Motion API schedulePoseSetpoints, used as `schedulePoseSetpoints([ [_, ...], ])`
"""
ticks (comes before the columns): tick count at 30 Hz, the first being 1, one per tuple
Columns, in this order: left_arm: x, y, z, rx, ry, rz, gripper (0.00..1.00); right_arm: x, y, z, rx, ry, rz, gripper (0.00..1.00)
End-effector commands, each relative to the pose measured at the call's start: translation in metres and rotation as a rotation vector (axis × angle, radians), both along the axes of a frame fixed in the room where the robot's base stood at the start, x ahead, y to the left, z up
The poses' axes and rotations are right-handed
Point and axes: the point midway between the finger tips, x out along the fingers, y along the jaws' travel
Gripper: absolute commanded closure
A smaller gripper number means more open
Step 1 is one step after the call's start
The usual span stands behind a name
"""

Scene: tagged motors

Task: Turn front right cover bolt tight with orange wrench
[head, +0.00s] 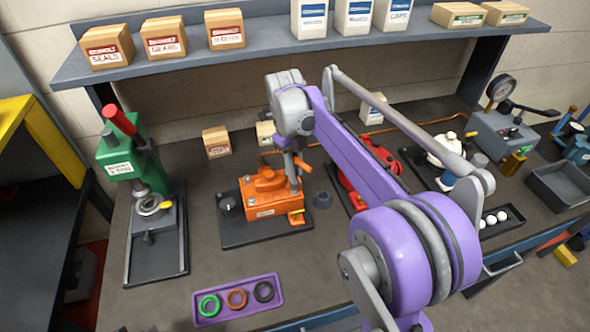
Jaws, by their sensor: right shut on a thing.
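An orange motor (262,208) sits on a dark base plate left of the middle of the head view. My right gripper (292,171) is over its right rear part, at the end of my purple arm. It is shut on what looks like the orange wrench (304,165), of which only small orange parts show beside the fingers. I cannot tell whether the wrench sits on a bolt. My left gripper is not in view.
A green press (125,160) stands at the left. A purple tray (238,300) with coloured rings lies in front. A red motor (350,196) and a white motor (447,150) are partly behind my arm. A shelf (262,62) with boxes spans the back.

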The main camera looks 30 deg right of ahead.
Motion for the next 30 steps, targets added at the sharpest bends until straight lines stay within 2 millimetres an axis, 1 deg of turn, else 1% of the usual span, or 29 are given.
schedulePoseSetpoints([
  [5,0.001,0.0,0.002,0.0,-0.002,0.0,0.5,0.0,0.0,0.003,0.0,0.0,0.0,1.0],
  [13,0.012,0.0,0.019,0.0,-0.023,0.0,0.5,0.001,0.0,0.03,0.0,-0.003,0.0,1.0],
  [19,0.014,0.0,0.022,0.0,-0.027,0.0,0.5,0.0,0.0,0.047,0.0,-0.001,0.0,1.0],
  [22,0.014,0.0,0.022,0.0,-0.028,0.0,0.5,0.0,0.0,0.05,0.0,0.0,0.0,1.0],
  [30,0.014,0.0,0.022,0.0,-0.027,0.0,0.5,0.0,0.0,0.049,0.0,0.001,0.0,1.0],
])
